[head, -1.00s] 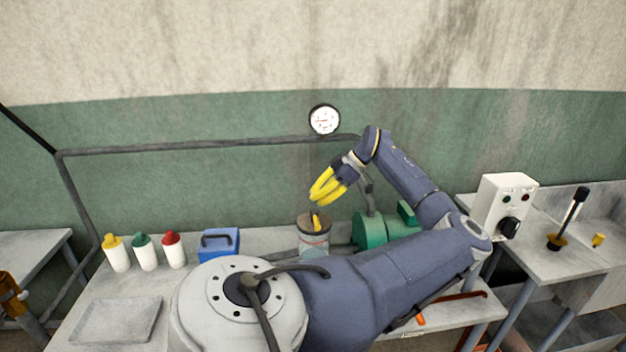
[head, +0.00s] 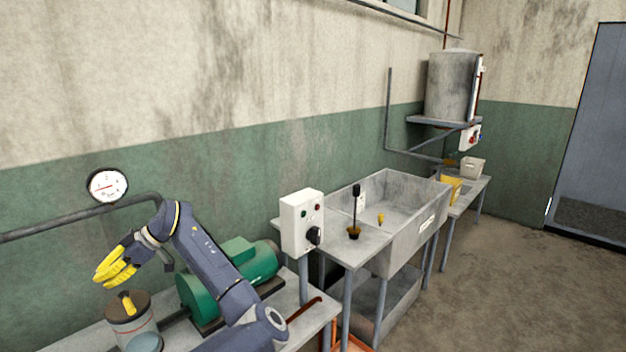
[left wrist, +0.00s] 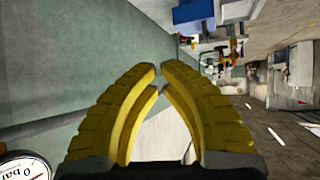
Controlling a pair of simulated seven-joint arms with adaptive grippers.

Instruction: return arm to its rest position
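My left gripper (head: 98,279) has yellow ribbed fingers and hangs in the air at the lower left of the head view. It is just above and slightly left of a grey canister (head: 132,327) with a brown lid and a yellow handle (head: 127,303). In the left wrist view the fingertips (left wrist: 160,70) come almost together with nothing held between them. The upper part of my left arm is cut off by the bottom edge of the head view. My right gripper is in neither view.
A round gauge (head: 108,185) on a pipe is close behind the gripper. A green motor (head: 228,277) sits right of the canister. A white switch box (head: 302,222) and a sink (head: 400,215) stand farther right. The floor (head: 510,290) at right is clear.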

